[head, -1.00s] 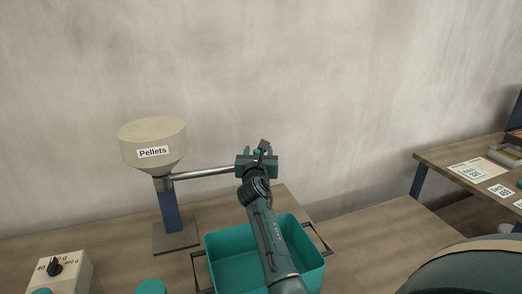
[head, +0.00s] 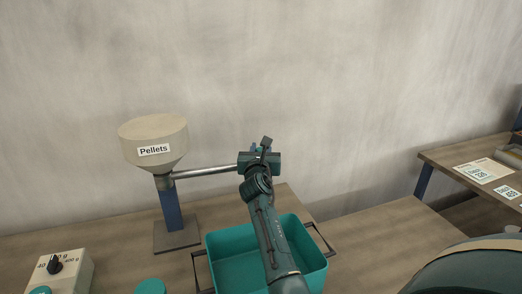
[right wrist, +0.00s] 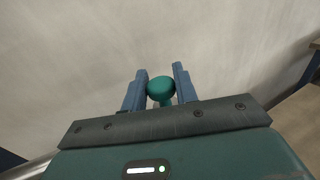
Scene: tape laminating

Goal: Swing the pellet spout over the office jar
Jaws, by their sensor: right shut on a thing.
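The pellet hopper (head: 152,135), cream with a "Pellets" label, stands on a blue post at the left. Its metal spout (head: 205,171) reaches right from under the hopper to my right gripper (head: 260,149). In the right wrist view, my right gripper (right wrist: 160,82) has its blue fingers on both sides of a round teal knob (right wrist: 160,90) and is shut on it. The gripper body hides the outer end of the spout in the head view. My left gripper is not in view. I cannot pick out the office jar.
A teal bin (head: 222,240) with dark handles stands on the table below my right arm. A cream dial box (head: 75,270) and a round teal top (head: 151,287) are at the lower left. A side table (head: 440,158) with labelled cards is at the right.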

